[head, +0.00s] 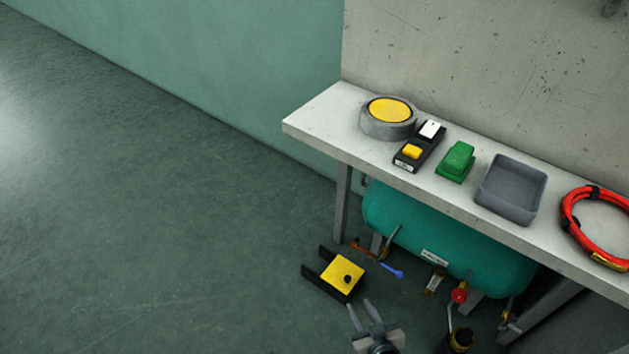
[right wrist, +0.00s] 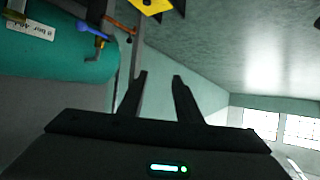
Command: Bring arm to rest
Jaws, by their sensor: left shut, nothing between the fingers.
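My right gripper (head: 359,304) is low in the head view, with its two fingers apart and nothing between them. The right wrist view also shows this gripper (right wrist: 160,76), its two dark fingers spread and empty, pointing into free air. In the head view it is in front of the bench, below and right of a yellow plate with a black knob (head: 342,275). I do not see my left gripper in either view.
A white bench (head: 318,125) holds a grey round thing with a yellow top (head: 389,109), a switch box (head: 420,145), a green block (head: 456,160), a grey tray (head: 487,205) and a red coil (head: 570,215). A teal tank (head: 400,215) with valves sits underneath. Floor at left is clear.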

